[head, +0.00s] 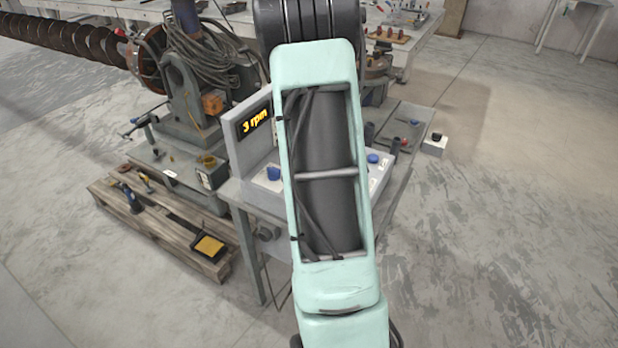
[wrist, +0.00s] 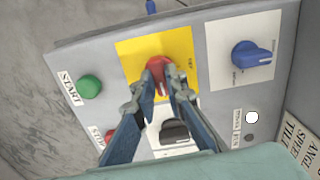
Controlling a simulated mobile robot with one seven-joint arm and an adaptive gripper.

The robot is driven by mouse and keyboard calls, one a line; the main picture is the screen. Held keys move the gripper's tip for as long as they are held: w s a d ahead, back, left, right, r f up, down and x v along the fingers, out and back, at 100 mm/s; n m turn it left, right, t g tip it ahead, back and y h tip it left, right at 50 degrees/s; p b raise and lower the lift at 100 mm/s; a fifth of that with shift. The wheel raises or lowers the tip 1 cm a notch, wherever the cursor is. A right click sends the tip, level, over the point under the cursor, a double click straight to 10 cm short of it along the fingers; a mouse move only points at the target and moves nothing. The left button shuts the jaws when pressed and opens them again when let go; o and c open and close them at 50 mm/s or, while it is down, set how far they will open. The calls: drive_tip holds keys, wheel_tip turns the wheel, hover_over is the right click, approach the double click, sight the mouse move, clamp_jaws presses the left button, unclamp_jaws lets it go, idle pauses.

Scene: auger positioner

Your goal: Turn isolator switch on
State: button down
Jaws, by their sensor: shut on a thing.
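The isolator switch appears to be the red rotary knob (wrist: 158,66) on a yellow plate (wrist: 128,58) in the wrist view. My gripper (wrist: 162,86) has its two fingers shut on the sides of this knob. The fingers hide part of the knob, and its angle is hard to read. In the head view my arm covers the middle of the control desk, so the switch and my gripper are hidden there.
A black knob (wrist: 174,130) sits close beside the fingers. A green START button (wrist: 90,86), a blue knob (wrist: 252,55) and a lit white lamp (wrist: 252,117) share the panel. A display (head: 254,121) reads 3 rpm.

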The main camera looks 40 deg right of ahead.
drive_tip(key=shift+m, duration=0.4)
drive_tip(key=c, duration=2)
unclamp_jaws()
drive_tip(key=shift+o, duration=0.2)
drive_tip(key=shift+r, duration=0.15)
wheel_tip(320, 180, up, 12)
